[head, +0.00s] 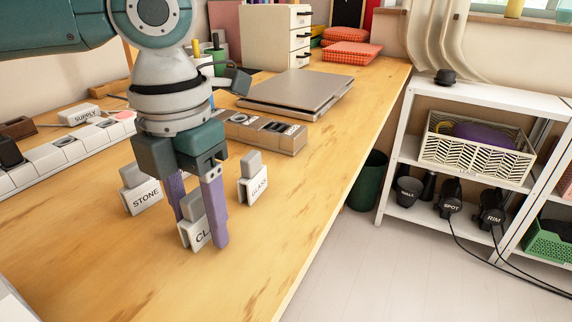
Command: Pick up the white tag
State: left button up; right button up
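A white tag with a grey upper part (197,235), lettered "CL…", stands upright on the wooden desk. The rest of its word is hidden by a finger. My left gripper (205,222) points down over it, with one purple finger on either side. Whether the fingers press on the tag or stand a little apart from it does not show. Similar white tags stand close by: "STONE" (144,196) to the left and "GLASS" (257,190) to the right. My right gripper is not in view.
Behind the gripper are a tan box with compartments (289,138) and a closed laptop (296,92). A row of white blocks (62,152) and a "SUPPLY" label (80,115) lie at left. The front desk (120,270) is clear. A white shelf (400,150) stands right.

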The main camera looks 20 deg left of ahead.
pick_arm(q)
grip_shut()
dwell(0.3)
jog(key=shift+r, duration=0.1)
